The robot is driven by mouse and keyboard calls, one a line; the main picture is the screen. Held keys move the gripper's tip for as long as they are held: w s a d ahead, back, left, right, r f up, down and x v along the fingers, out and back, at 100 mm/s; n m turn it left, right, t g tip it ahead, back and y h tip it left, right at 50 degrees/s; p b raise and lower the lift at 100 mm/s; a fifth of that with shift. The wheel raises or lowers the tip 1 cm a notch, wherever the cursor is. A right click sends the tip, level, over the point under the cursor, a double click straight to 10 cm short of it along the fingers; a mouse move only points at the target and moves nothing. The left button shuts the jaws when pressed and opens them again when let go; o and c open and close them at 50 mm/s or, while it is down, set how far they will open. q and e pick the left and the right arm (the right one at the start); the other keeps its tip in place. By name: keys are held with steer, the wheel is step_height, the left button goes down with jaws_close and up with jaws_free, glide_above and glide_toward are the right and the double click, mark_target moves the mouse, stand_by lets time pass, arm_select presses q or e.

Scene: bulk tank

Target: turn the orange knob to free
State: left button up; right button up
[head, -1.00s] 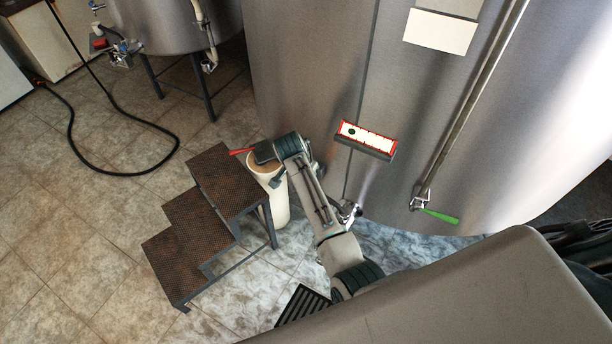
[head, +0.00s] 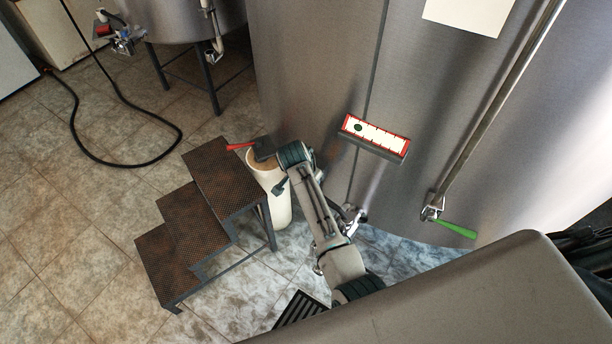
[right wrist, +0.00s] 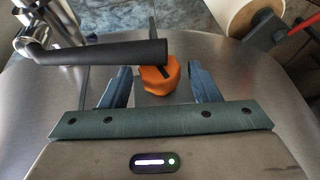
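The orange knob (right wrist: 159,76) shows in the right wrist view, on a grey plate against the steel. It is faceted, with a dark slot or mark on its face. My right gripper (right wrist: 160,84) is open, with one blue finger on each side of the knob. Gaps show between the fingers and the knob; I cannot tell any contact. A black bar (right wrist: 100,52) crosses in front of the knob's upper left part. In the head view my arm reaches toward the tank, and the knob is not visible there. My left gripper is not in view.
The large steel tank (head: 310,75) carries a red-framed white panel (head: 375,138) and a green-handled valve (head: 455,228). Dark steps (head: 190,215) and a white cylinder (head: 280,205) stand left of my arm. A red-handled dark object (head: 240,146) is near the cylinder's top. A black hose (head: 105,160) lies on the floor.

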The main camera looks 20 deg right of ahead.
steer(key=c, duration=0.8)
